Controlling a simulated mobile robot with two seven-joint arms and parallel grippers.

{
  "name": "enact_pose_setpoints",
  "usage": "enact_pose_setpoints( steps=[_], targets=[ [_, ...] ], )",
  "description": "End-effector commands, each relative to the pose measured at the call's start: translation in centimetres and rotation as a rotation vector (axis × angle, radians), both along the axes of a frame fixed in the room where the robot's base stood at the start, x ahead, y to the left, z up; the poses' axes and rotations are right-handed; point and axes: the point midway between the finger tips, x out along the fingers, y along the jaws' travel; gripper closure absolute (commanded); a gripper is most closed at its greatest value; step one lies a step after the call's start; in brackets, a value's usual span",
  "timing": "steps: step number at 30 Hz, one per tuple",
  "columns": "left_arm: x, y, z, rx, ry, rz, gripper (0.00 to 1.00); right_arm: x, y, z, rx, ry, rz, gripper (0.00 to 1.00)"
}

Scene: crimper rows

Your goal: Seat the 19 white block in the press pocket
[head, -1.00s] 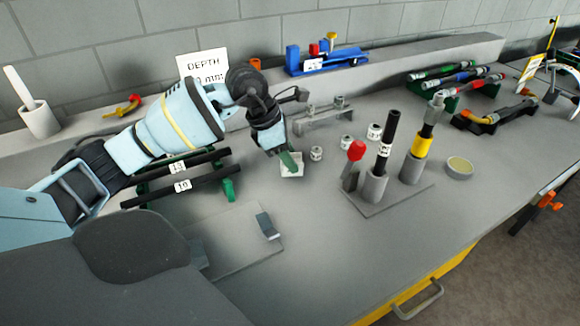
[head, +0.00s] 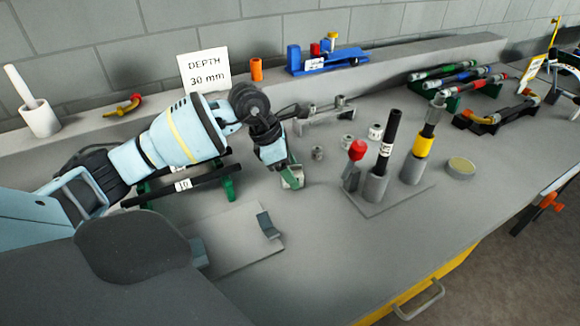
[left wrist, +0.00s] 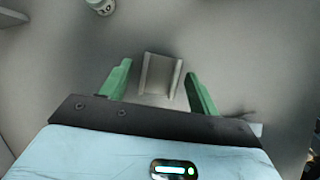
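A small pale block (head: 297,173) with a channel-like shape is at my left gripper (head: 291,180), over the middle of the bench. In the left wrist view the block (left wrist: 160,77) lies between the two green fingers of the left gripper (left wrist: 159,68). A grey plate (head: 225,245) with a blue-grey upright piece (head: 268,226) lies nearer; I cannot tell whether this is the press pocket. My right gripper is not in view.
Small labelled cylinders (head: 375,131) and a stand (head: 400,195) with dark and yellow-banded rods are right of the gripper. A rack with a black bar (head: 205,178) is on the left. A depth sign (head: 206,70) stands behind. The front middle bench is clear.

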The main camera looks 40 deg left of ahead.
Motion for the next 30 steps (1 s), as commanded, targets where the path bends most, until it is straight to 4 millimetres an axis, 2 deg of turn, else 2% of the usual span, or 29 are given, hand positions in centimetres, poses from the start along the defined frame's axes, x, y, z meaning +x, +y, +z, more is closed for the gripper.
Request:
enact_pose_setpoints(
  steps=[11,17,24,30],
  targets=[
    [-0.1,0.2,0.7,0.001,-0.001,0.001,0.39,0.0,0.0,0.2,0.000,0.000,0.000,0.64],
    [-1.0,1.1,3.5,0.004,-0.002,0.001,0.39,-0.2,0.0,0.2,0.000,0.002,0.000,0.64],
    [-2.4,2.5,7.9,0.002,-0.002,0.001,0.39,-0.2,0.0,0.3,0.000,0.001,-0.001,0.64],
    [-3.2,3.3,10.3,0.001,-0.001,0.002,0.39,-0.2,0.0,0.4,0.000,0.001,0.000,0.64]
  ],
)
